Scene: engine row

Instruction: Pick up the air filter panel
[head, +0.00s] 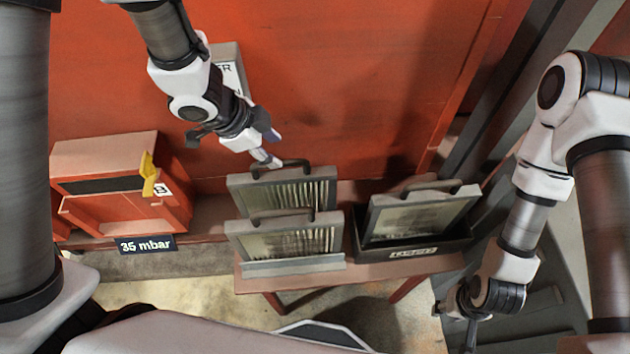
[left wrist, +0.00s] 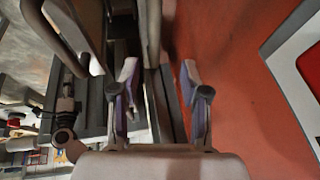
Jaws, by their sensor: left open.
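Three grey-framed filter panels with pleated faces and top handles show in the head view. The rear panel (head: 330,190) and the front panel (head: 239,240) stand tilted, one behind the other, in a rack at the middle. The third panel (head: 378,222) leans in a black bin at the right. My left gripper (head: 270,149) is open just above and behind the rear panel's handle, holding nothing. In the left wrist view, its spread fingers (left wrist: 158,85) have grey bars and edges beyond them; which panel these belong to is unclear. My right gripper (head: 470,331) hangs low at the right, its jaws unclear.
The rack and the black bin (head: 450,246) stand on a reddish table (head: 362,274). A red box (head: 105,160) with a yellow lever (head: 149,174) and a "35 mbar" plate (head: 146,244) is left. The red wall (head: 370,80) rises close behind the panels.

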